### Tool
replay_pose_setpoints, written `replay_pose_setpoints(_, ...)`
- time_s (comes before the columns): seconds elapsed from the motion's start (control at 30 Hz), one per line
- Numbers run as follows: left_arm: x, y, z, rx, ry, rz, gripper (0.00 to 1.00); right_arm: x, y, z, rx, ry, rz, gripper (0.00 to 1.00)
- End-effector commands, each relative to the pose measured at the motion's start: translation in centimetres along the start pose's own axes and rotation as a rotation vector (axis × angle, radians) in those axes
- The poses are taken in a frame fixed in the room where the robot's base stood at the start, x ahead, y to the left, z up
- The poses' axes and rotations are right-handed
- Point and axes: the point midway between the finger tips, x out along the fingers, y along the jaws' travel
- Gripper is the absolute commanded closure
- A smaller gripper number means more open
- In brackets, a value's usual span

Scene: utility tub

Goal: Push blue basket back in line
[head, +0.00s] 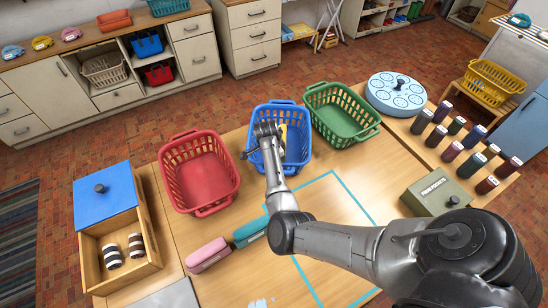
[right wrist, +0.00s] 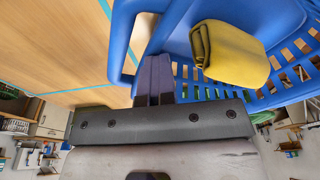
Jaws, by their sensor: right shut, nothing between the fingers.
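The blue basket (head: 297,150) stands on the wooden table between the red basket (head: 200,178) and the green basket (head: 342,122). The three look roughly in one slanting row in the head view. A yellow cloth (right wrist: 228,52) lies inside the blue basket and is partly hidden by my arm in the head view. My right gripper (head: 263,132) is at the blue basket's left side. In the right wrist view its closed fingers (right wrist: 155,72) are right by the basket's blue rim and slatted wall, with nothing between them. I cannot tell whether they touch. My left gripper is not in view.
A blue tape outline (head: 333,173) marks the table in front of the baskets. Pink (head: 208,254) and teal (head: 251,231) cases lie near it. A wooden box (head: 120,262) stands left; a round light-blue holder (head: 396,92), thread spools and a green box (head: 437,193) stand right.

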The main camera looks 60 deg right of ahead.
Motion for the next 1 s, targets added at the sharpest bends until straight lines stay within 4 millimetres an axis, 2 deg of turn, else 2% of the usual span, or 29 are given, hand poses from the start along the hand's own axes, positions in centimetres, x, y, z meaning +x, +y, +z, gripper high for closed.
replay_pose_setpoints(0.03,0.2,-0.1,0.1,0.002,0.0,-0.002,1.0,0.9,0.5,0.2,-0.003,-0.002,0.012,1.0)
replay_pose_setpoints(0.17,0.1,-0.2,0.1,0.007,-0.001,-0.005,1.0,1.0,0.5,0.4,-0.005,-0.003,0.014,1.0)
replay_pose_setpoints(0.4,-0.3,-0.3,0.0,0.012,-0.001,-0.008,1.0,0.7,0.6,3.0,-0.007,-0.007,0.016,1.0)
replay_pose_setpoints(0.67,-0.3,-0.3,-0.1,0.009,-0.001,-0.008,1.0,0.7,0.6,2.9,-0.007,-0.006,0.016,1.0)
replay_pose_setpoints(1.0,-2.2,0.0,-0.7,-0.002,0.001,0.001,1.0,-1.1,0.5,2.5,-0.005,-0.004,0.013,1.0)
